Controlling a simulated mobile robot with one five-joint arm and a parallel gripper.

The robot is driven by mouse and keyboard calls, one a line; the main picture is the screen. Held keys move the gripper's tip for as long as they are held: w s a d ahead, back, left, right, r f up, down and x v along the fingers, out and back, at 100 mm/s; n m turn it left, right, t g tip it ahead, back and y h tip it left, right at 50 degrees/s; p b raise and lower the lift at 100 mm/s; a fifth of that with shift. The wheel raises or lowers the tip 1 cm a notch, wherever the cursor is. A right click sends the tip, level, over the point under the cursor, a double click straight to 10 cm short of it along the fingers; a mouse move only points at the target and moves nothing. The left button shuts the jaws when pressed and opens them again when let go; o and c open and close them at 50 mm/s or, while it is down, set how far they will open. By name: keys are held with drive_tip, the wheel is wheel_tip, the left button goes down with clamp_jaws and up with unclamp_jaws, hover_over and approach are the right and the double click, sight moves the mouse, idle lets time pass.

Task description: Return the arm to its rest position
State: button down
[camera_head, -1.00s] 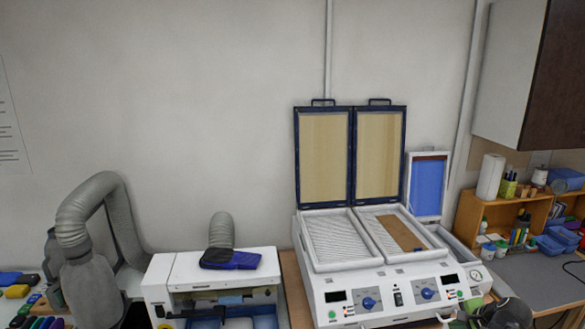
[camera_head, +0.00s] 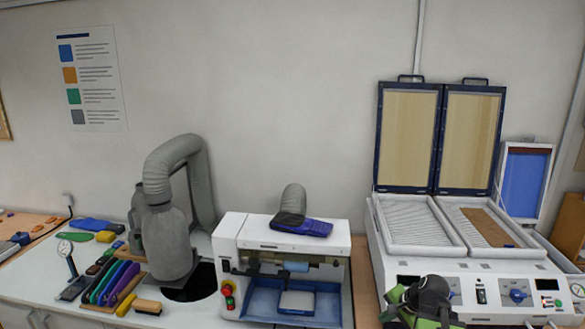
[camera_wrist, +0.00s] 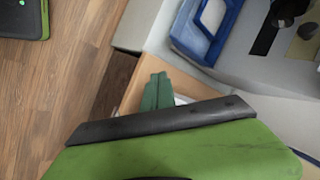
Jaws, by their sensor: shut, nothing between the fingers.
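My gripper (camera_wrist: 157,92) shows in the wrist view as dark green fingers held together, with nothing between them. It is above the front edge of the bench, beside a wooden floor. In the head view, a green and black part of my arm (camera_head: 425,300) is at the bottom edge, in front of the heating press. My gripper's fingers cannot be made out there. The rest of the arm is out of view or hidden.
The heating press (camera_head: 480,268) stands at the right with both lids raised and a brown sheet (camera_head: 487,228) in its right tray. A white grinding machine (camera_head: 232,245) stands left of it.

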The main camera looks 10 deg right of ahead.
drive_tip(key=w+a+f+n+g+b, duration=0.1)
drive_tip(key=a+f+n+b, duration=0.1)
drive_tip(key=a+f, duration=0.35)
drive_tip(key=w+a+f+n+g+b, duration=0.1)
drive_tip(key=a+f+n+b, duration=0.1)
drive_tip(key=a, duration=0.7)
drive_tip(key=s+a+f+n+g+b, duration=0.2)
drive_tip(key=a+f+n+b, duration=0.35)
drive_tip(key=a, duration=0.65)
drive_tip(key=s+n, duration=0.1)
drive_tip(key=s+d+n+g+h+p, duration=0.1)
drive_tip(key=s+d+n+h, duration=0.1)
drive_tip(key=s, duration=0.1)
drive_tip(key=shift+d+f+g, duration=0.1)
drive_tip(key=shift+f+g, duration=0.2)
drive_tip(key=shift+g, duration=0.1)
